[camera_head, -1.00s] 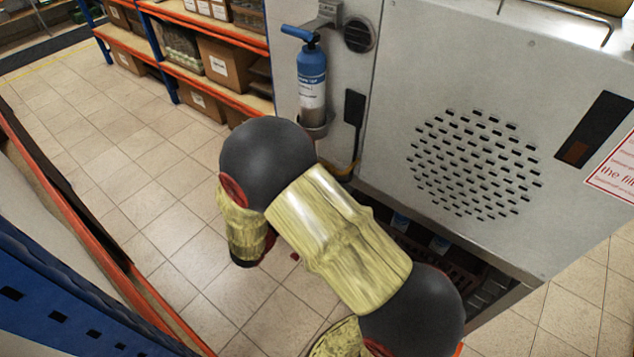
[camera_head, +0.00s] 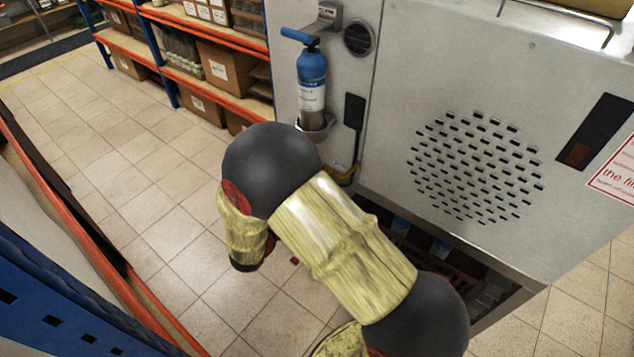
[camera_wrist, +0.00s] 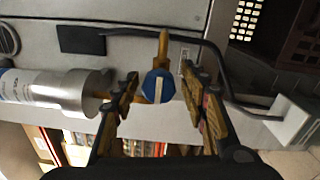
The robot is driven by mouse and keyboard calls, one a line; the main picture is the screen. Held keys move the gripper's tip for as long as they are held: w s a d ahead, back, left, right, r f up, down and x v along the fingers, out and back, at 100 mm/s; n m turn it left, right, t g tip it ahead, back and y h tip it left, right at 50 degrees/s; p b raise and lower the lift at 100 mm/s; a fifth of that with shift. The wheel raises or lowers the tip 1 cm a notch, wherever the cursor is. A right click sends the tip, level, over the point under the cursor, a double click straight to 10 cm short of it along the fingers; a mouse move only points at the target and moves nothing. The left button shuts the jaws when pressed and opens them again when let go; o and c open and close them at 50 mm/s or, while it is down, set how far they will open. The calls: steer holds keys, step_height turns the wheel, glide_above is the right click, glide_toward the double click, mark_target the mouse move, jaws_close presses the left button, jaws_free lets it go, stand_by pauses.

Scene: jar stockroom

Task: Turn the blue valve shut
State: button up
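The blue valve (camera_wrist: 150,84) is a small round blue knob with a white stripe, seen face-on in the wrist view. Its stripe runs nearly up and down in the picture, roughly in line with the brass stem (camera_wrist: 163,45) above it. My gripper (camera_wrist: 161,76) is open, with one finger left of the knob and one right of it. A gap shows on both sides, wider on the right. Whether the fingertips reach the knob's depth is hard to tell. In the head view my arm hides the gripper and the valve.
A blue-topped cylinder (camera_head: 312,85) stands in a holder on the grey cabinet (camera_head: 460,65), and its silver end (camera_wrist: 85,92) lies close left of my gripper. A black bent cable or bar (camera_wrist: 215,60) passes above and right of the fingers. Tiled floor (camera_head: 110,180) is free at left.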

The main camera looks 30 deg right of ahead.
stand_by(0.3)
steer(key=v, duration=1.2)
